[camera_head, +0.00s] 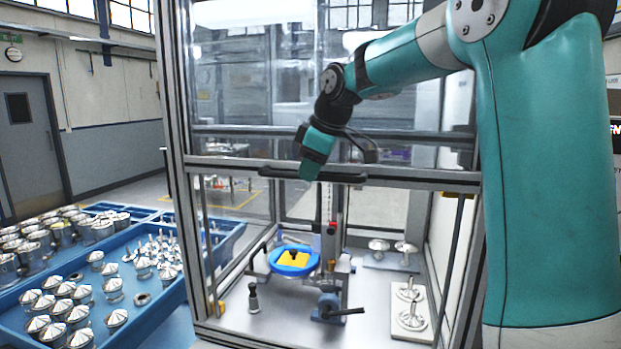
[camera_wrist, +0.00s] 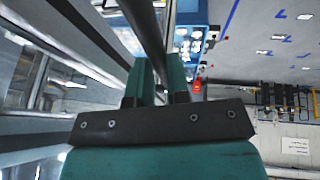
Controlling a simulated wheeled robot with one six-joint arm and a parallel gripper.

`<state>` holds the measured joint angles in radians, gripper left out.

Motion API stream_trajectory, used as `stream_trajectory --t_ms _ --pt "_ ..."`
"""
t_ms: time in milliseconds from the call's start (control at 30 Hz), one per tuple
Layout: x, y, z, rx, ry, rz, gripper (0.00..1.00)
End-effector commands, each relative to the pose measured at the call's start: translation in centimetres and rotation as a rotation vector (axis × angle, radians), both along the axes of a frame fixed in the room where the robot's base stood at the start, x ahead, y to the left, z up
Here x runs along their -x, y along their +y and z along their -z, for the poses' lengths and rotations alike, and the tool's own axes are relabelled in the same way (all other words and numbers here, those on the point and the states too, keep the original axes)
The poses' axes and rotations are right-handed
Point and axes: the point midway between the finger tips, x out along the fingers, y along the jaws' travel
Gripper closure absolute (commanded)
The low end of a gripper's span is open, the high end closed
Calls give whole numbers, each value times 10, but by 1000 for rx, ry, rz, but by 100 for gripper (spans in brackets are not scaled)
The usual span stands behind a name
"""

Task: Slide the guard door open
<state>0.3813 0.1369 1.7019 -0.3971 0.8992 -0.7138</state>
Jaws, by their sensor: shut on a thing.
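The guard door (camera_head: 235,177) is a clear panel in a grey metal frame on the front of the enclosure. Its lower rail carries a long black handle bar (camera_head: 345,178). The rail stands well above the enclosure floor, with an open gap below it. My gripper (camera_head: 309,176) is at the left half of the handle bar and shut on it. In the wrist view the dark handle bar (camera_wrist: 146,35) runs between the teal fingers of my gripper (camera_wrist: 158,80). The fingers partly hide the bar where they meet it.
Inside the enclosure are a blue ring fixture with a yellow part (camera_head: 293,260), a blue clamp (camera_head: 330,308) and a white plate with metal parts (camera_head: 412,310). Blue trays of metal housings (camera_head: 95,300) stand to the left. My arm spans the upper right.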

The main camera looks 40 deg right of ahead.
Motion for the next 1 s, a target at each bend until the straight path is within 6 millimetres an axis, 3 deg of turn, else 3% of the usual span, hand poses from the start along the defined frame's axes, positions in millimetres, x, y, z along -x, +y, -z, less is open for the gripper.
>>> stream_trajectory --t_ms 133,567,600,667,1000 --pt "0 0 -13 0 -1 0 100" --pt "0 0 -14 0 0 0 100" --pt "0 0 -14 0 0 0 74" --pt "0 0 -14 0 0 0 60" --pt "1 0 -16 0 0 0 58"
